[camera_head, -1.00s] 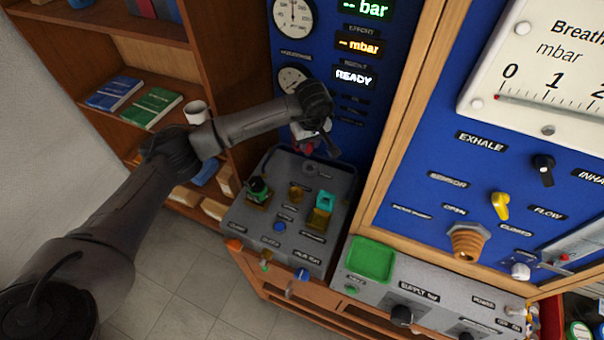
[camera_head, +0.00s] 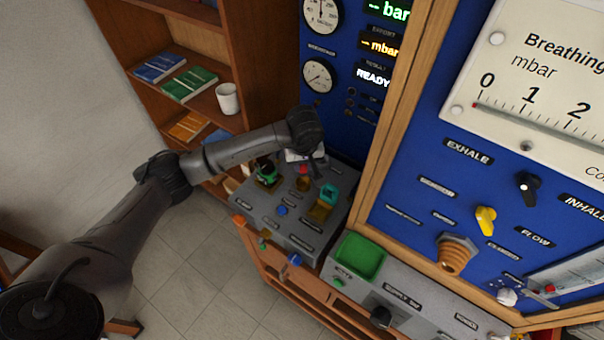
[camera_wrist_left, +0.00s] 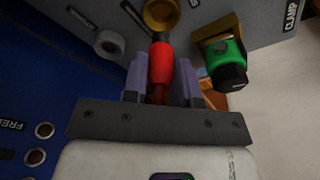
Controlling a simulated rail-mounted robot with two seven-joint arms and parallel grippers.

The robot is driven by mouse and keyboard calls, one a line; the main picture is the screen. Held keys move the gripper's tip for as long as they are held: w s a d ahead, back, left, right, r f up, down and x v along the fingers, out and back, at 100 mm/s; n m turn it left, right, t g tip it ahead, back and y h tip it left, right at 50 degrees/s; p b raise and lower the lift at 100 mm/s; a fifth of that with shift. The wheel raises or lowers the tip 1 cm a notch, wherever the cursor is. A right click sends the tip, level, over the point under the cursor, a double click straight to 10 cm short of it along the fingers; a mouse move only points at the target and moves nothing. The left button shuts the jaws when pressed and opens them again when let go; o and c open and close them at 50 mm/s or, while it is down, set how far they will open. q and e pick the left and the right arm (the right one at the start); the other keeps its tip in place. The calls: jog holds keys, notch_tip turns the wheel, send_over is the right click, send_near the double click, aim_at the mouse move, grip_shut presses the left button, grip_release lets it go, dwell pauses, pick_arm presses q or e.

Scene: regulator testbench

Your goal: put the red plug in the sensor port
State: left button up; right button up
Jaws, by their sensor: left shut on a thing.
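The red plug (camera_wrist_left: 160,64) is upright between the two purple fingers of my left gripper (camera_wrist_left: 161,75), which are shut on it. In the head view, the plug (camera_head: 304,170) shows as a small red spot below my left gripper (camera_head: 305,165), over the back part of the grey bench box (camera_head: 262,222). In the wrist view, the plug's tip is close to a round brass fitting (camera_wrist_left: 160,12); I cannot tell whether they touch. A grey ring-shaped port (camera_wrist_left: 110,43) lies left of the plug. Its label is too blurred to read surely. My right gripper is out of view.
A green and black part in a brass clamp (camera_wrist_left: 226,66) stands close on the right of the fingers. A cyan block (camera_head: 328,192) sits on the box's right. The blue gauge panel (camera_head: 340,125) rises behind. A green tray (camera_head: 360,255) is at the front right.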

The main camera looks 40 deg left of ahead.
aim_at(303, 175)
pick_arm(q)
jog(key=shift+f, duration=0.9)
notch_tip(303, 175, down, 3)
jog(key=shift+d+f+p, duration=0.1)
jog(key=shift+f+p, duration=0.05)
jog(key=shift+p, duration=0.55)
jog(key=shift+f, duration=0.15)
jog(key=shift+f+b, duration=0.2)
jog(key=shift+b, duration=0.1)
jog(key=o, duration=1)
jog(key=shift+c, duration=0.2)
jog(key=shift+r, duration=0.1)
